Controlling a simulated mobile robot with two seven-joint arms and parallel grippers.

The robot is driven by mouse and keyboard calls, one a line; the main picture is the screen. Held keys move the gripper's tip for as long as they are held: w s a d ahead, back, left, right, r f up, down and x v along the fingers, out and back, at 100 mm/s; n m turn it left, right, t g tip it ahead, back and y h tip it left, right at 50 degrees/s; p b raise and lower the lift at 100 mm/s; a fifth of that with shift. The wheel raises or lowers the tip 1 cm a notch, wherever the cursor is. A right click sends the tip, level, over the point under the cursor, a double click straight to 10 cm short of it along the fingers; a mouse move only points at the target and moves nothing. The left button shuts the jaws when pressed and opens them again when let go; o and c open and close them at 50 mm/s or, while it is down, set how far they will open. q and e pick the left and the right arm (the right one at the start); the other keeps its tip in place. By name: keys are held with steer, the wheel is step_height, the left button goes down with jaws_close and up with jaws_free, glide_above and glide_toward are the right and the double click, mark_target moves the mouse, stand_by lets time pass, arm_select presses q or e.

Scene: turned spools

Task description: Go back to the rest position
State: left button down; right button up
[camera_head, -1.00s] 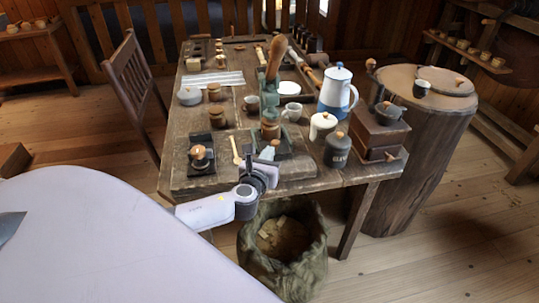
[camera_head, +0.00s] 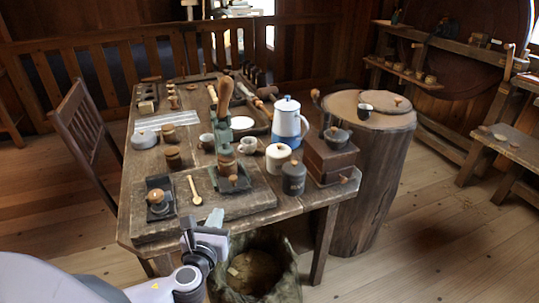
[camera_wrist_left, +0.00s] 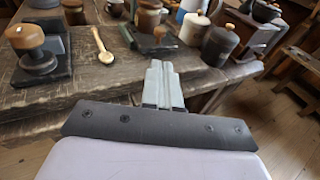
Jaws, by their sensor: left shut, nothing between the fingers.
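My left gripper (camera_head: 214,219) is at the front edge of the wooden table (camera_head: 262,206), low in the head view. In the left wrist view its pale grey fingers (camera_wrist_left: 164,84) lie together, shut and empty, pointing towards the table edge. They appear apart from the things on the table. My left arm comes in from the lower left. My right gripper is not in view.
The tabletop holds a wooden spoon (camera_head: 195,190), a dark canister (camera_head: 293,178), a coffee grinder (camera_head: 329,157) and a blue-white pot (camera_head: 287,124). An open sack (camera_head: 288,272) stands below the front edge. A chair (camera_head: 82,135) is left, a stump (camera_head: 375,185) right.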

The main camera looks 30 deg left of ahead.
arm_select(q)
steer(key=s+d+f+n+g+h, duration=0.2)
steer(key=s+d+f+n+h, duration=0.2)
steer(key=n, duration=1)
steer(key=s+d+f+n+g+h, duration=0.2)
steer(key=s+d+f+n+h, duration=0.2)
steer(key=s+d+f+n, duration=0.5)
steer(key=s+d+n, duration=0.1)
steer(key=n, duration=0.5)
steer(key=shift+s+d+f, duration=0.25)
steer(key=shift+s+d, duration=0.15)
